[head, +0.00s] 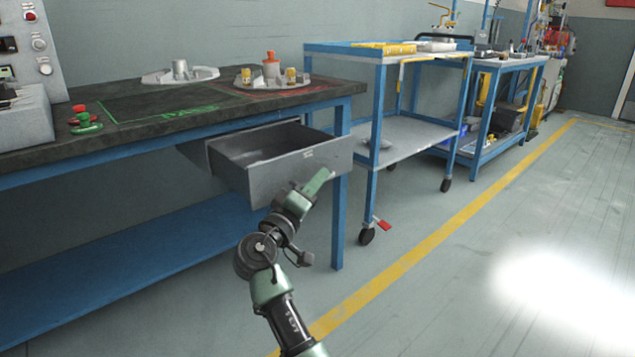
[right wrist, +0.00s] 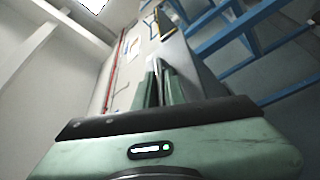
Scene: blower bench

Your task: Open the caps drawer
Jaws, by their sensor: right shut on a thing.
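The grey drawer (head: 298,171) under the bench top stands pulled out, with its inside showing from above. A small pale label sits on its front, too small to read. My right gripper (head: 320,180) is at the drawer's front, below the label. In the right wrist view the fingers of the right gripper (right wrist: 160,80) are close together, shut on what appears to be the drawer's handle. The handle itself is hidden by the fingers. My left gripper is not in view.
The dark bench top (head: 150,92) carries a red and green button (head: 84,120), a plate with a grey part (head: 180,74) and a plate with an orange-topped part (head: 271,68). A blue cart (head: 400,140) stands right of the bench. Floor in front is clear.

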